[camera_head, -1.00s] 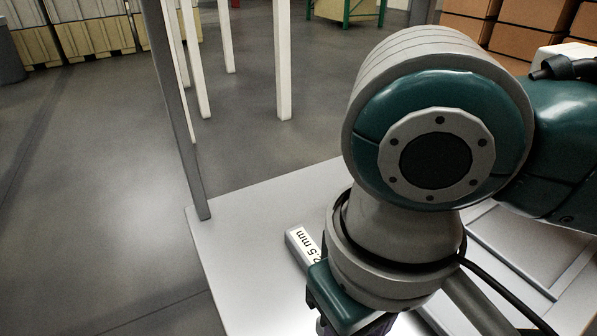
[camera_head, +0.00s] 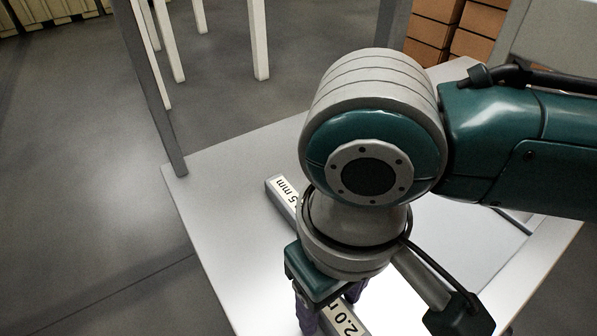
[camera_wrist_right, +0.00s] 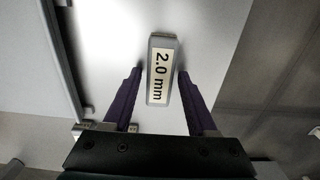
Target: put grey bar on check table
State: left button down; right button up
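A grey bar (camera_wrist_right: 163,98) with a white "2.0 mm" label lies on the white table in the right wrist view. Its labelled end also shows at the bottom of the head view (camera_head: 345,320). My right gripper (camera_wrist_right: 159,75) has its purple fingers apart, one on each side of this bar, with a visible gap on the left. In the head view the gripper (camera_head: 330,309) is partly hidden by my wrist. A second grey bar (camera_head: 272,184), its label ending in "5 mm", lies farther back, partly behind my arm. I cannot tell which table is the check table.
The white table (camera_head: 215,190) has a grey post (camera_head: 165,120) at its back left corner. A thin-edged flat panel lies at its right, mostly behind my arm. White legs (camera_head: 260,40) stand on the floor beyond. Brown boxes (camera_head: 430,32) are stacked at the back. Open floor lies left.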

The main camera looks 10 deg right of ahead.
jog(key=shift+o, duration=0.6)
jog(key=shift+r, duration=0.4)
notch_tip(320, 180, up, 11)
jog(key=p, duration=0.3)
jog(key=s+a+t+y, duration=0.1)
jog(key=s+a+y, duration=0.2)
jog(key=a+y, duration=0.1)
jog(key=s+d+f+m+t+h, duration=0.1)
jog(key=s+d+f+h, duration=0.1)
jog(key=d, duration=0.5)
jog(key=s+d+f+m+t+h, duration=0.1)
jog(key=s+d+f, duration=0.1)
jog(key=d, duration=0.5)
jog(key=shift+s+d+t+h, duration=0.3)
jog(key=shift+s+d+h, duration=0.1)
jog(key=shift+s, duration=0.35)
